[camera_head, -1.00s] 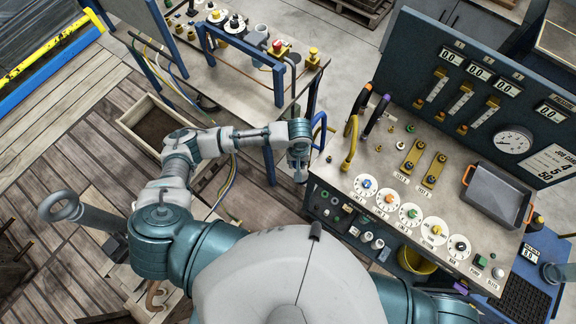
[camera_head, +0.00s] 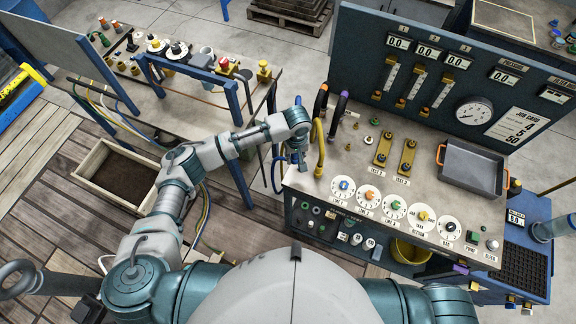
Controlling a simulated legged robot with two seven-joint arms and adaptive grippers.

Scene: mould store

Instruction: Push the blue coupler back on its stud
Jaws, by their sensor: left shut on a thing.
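My left gripper (camera_head: 298,163) points down at the front left corner of the grey bench top (camera_head: 340,168), beside the yellow hose (camera_head: 319,150). It is shut on the blue coupler, which is mostly hidden by the fingers and wrist. The blue hose (camera_head: 276,176) curves out on the left of the gripper and hangs off the bench's left edge. I cannot make out the blue coupler's stud from here.
An orange-ended black hose (camera_head: 320,102) and a purple-ended black hose (camera_head: 340,110) stand close behind the yellow one. Several dials, two brass plates and an orange-handled tray (camera_head: 472,168) occupy the bench to the right. A gauge panel (camera_head: 480,75) rises behind.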

